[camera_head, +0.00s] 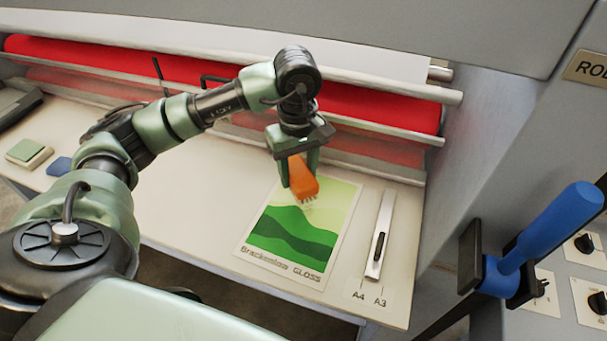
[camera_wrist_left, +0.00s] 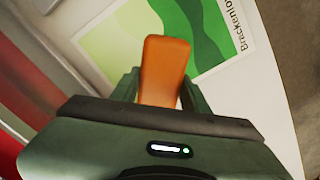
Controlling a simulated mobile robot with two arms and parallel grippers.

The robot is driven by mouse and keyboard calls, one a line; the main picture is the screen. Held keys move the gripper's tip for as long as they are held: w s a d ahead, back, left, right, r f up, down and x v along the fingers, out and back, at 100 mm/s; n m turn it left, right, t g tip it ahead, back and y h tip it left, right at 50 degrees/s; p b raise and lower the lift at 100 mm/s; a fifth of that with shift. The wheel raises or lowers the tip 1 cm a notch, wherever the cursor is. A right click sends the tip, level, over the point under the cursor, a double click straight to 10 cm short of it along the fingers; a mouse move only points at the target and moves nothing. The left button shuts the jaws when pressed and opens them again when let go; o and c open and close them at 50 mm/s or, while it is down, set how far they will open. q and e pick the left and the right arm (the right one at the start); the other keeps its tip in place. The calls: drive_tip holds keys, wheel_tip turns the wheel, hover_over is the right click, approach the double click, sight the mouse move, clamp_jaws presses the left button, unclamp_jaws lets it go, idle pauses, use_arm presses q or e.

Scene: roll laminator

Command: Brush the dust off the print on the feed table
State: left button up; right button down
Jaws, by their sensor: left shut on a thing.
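The print (camera_head: 290,238) lies flat on the cream feed table (camera_head: 210,205). It has green wave shapes and the words "Brackenlow GLOSS" on its lower edge. My left gripper (camera_head: 298,178) is shut on an orange brush (camera_head: 304,182), over the print's upper part. The bristles point down at the print; I cannot tell if they touch it. In the left wrist view the orange brush (camera_wrist_left: 165,70) sits between the fingers, with the print (camera_wrist_left: 200,30) beyond. A pale patch near the bristles may be dust. My right gripper is not in view.
A white sliding guide (camera_head: 380,240) stands right of the print, by A4 and A3 marks. Red rollers (camera_head: 385,108) run behind the table. A blue-handled lever (camera_head: 555,225) is at the right.

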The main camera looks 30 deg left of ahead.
use_arm(q)
drive_tip(key=shift+s+a+f, duration=0.2)
drive_tip(key=shift+s+f, duration=0.2)
drive_tip(key=shift+s, duration=0.05)
drive_tip(key=shift+s+f+b, duration=0.1)
drive_tip(key=shift+f+b, duration=0.25)
drive_tip(key=shift+b, duration=0.05)
drive_tip(key=f, duration=0.2)
drive_tip(key=f+b, duration=0.1)
drive_tip(key=shift+w+d, duration=0.1)
drive_tip(key=shift+w, duration=0.15)
drive_tip(key=shift+f, duration=0.6)
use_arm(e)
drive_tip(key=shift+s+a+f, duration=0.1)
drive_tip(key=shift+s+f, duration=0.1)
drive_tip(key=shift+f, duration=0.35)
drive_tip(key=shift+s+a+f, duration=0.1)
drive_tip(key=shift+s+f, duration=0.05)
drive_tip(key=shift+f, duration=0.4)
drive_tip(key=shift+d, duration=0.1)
